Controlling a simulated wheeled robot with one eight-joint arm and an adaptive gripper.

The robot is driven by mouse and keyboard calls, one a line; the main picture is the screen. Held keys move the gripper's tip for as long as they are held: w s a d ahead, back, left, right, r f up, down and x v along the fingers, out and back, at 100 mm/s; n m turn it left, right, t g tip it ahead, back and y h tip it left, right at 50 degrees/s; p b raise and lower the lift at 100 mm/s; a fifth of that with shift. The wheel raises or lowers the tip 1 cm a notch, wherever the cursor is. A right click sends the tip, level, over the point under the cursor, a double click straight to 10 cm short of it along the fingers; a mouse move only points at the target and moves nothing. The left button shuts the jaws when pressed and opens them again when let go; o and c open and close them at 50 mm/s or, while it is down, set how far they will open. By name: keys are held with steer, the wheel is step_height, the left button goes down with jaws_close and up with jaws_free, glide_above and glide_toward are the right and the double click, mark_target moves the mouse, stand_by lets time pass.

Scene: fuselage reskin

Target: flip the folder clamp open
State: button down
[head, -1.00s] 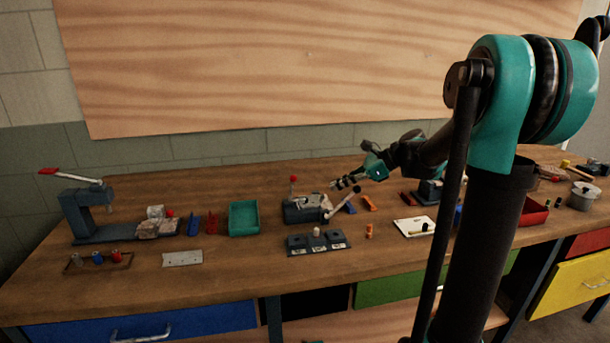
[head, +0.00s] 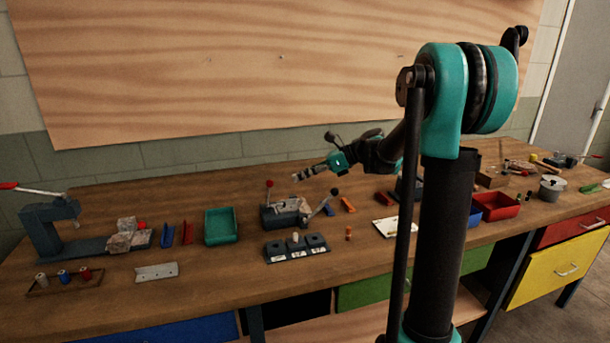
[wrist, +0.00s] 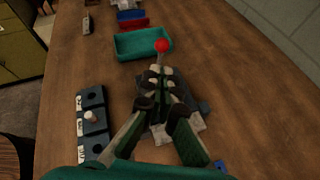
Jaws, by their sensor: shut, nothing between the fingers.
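The folder (head: 285,214) appears to be the grey bench device with a red-knobbed lever (head: 269,184) standing upright at its left and a black-knobbed lever (head: 333,191) slanting up at its right. I cannot tell for sure which lever works the clamp. My gripper (head: 298,176) is shut and empty above the folder, right of the red knob in the head view. In the wrist view my gripper (wrist: 158,75) covers much of the folder (wrist: 203,105). The red knob (wrist: 162,45) shows just beyond the fingertips; contact cannot be told.
A dark block with a pale peg (head: 290,250) lies in front of the folder. A green tray (head: 221,228) stands to its left. Orange and blue pieces lie to its right, with a white plate (head: 389,227). A lever tool (head: 48,230) stands far left. The wooden panel rises behind.

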steer(key=x, duration=0.6)
steer(key=shift+a, duration=0.1)
stand_by(0.3)
steer(key=shift+a+r+h, duration=0.1)
steer(key=shift+a+h, duration=0.1)
steer(key=shift+h, duration=0.2)
steer(key=shift+s+a+r, duration=0.1)
steer(key=shift+a, duration=0.05)
steer(key=s+a+f+n+t+h, duration=0.1)
steer(key=s+a+h, duration=0.1)
steer(key=a+h, duration=0.4)
steer(key=s+a+f+n+t+h, duration=0.1)
steer(key=a+f+t+h, duration=0.1)
steer(key=a+h, duration=0.5)
steer(key=shift+s+f+n+t+h, duration=0.25)
steer(key=shift+s+n+t+h, duration=0.1)
steer(key=shift+h, duration=0.35)
